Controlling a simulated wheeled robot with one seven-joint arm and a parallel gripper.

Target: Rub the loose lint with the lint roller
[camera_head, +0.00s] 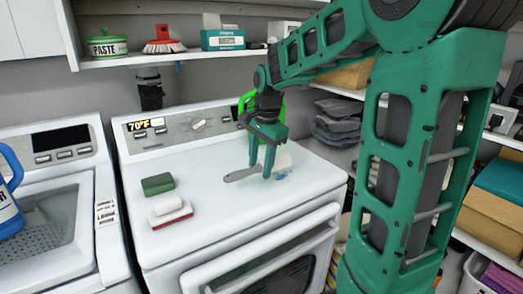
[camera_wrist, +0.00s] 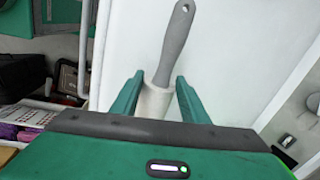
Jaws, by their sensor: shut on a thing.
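The lint roller has a grey handle (camera_head: 241,174) and a white roller head (camera_head: 281,159). It is at the top of the right-hand white machine (camera_head: 225,235), handle pointing left. My gripper (camera_head: 261,168) reaches down from above, shut on the roller head. In the wrist view, my gripper's fingers (camera_wrist: 160,88) are on either side of the white head (camera_wrist: 155,101), and the handle (camera_wrist: 174,45) points away. A small bluish patch, apparently the loose lint (camera_head: 284,176), lies on the machine top beside the roller. Whether the roller touches it is unclear.
A green sponge (camera_head: 157,184) and a red-and-white brush (camera_head: 170,214) lie on the machine top at left. A bright green object (camera_head: 247,102) stands behind my gripper. The control panel (camera_head: 180,126) rises at the back. The front middle of the top is clear.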

